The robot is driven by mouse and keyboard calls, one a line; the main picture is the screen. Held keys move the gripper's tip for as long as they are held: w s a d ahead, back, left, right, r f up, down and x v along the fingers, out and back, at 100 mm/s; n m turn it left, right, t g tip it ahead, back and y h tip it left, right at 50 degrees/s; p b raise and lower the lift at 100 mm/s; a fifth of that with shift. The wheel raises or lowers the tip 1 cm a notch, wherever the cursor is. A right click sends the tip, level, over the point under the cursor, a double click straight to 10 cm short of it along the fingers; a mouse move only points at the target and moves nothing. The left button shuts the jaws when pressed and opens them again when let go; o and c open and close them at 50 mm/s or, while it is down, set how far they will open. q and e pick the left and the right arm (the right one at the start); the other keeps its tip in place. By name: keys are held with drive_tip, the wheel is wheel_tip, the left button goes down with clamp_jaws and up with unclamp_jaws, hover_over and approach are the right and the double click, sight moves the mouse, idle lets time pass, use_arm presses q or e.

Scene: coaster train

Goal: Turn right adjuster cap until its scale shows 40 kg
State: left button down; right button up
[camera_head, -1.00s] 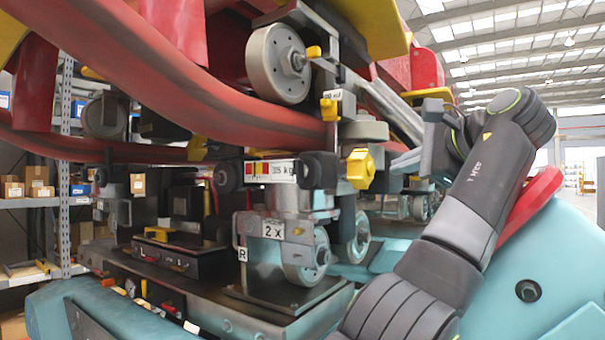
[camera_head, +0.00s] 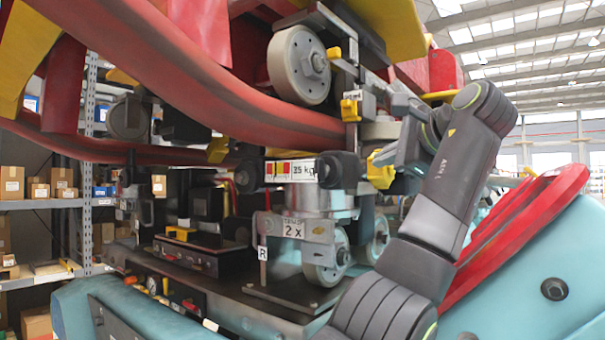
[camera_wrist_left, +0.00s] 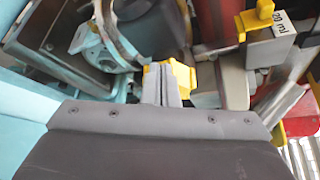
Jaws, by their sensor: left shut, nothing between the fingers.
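The yellow adjuster cap (camera_head: 380,175) sits at the right end of the scale unit; it also shows in the left wrist view (camera_wrist_left: 182,78). The white scale plate (camera_head: 303,171) beside it has red and yellow marks and appears to read 35 kg. A small plate marked R (camera_head: 263,253) stands below. My left gripper (camera_head: 388,155) is at the cap, partly overlapping it. In the left wrist view its fingers (camera_wrist_left: 161,84) are closed together in front of the cap, with nothing between them. I cannot tell whether they touch it. My right gripper is not in view.
A red curved rail (camera_head: 190,85) and a grey wheel (camera_head: 299,65) lie above the scale. Another yellow part (camera_head: 350,110) on a bracket is just above the cap. Lower wheels (camera_head: 327,255) stand below. Shelves with boxes (camera_head: 45,190) are at the left.

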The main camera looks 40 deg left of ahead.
use_arm(q)
drive_tip(key=shift+w+p, duration=0.35)
drive_tip(key=shift+p, duration=0.1)
idle(0.7)
drive_tip(key=shift+w+r, duration=0.1)
drive_tip(key=shift+r, duration=0.05)
drive_tip(key=shift+w+d+r, duration=0.15)
drive_tip(key=shift+w+r, duration=0.35)
drive_tip(key=shift+r, duration=0.25)
drive_tip(key=shift+w+r, duration=0.15)
idle(0.6)
drive_tip(key=shift+r, duration=0.15)
approach(372, 154)
drive_tip(key=shift+w+d+f, duration=0.25)
drive_tip(key=shift+w+d, duration=0.15)
drive_tip(key=shift+d, duration=0.1)
drive_tip(key=shift+w+d+f, duration=0.2)
drive_tip(key=shift+w+d, duration=0.2)
drive_tip(key=shift+d, duration=0.1)
drive_tip(key=shift+a, duration=0.1)
drive_tip(key=shift+w, duration=0.1)
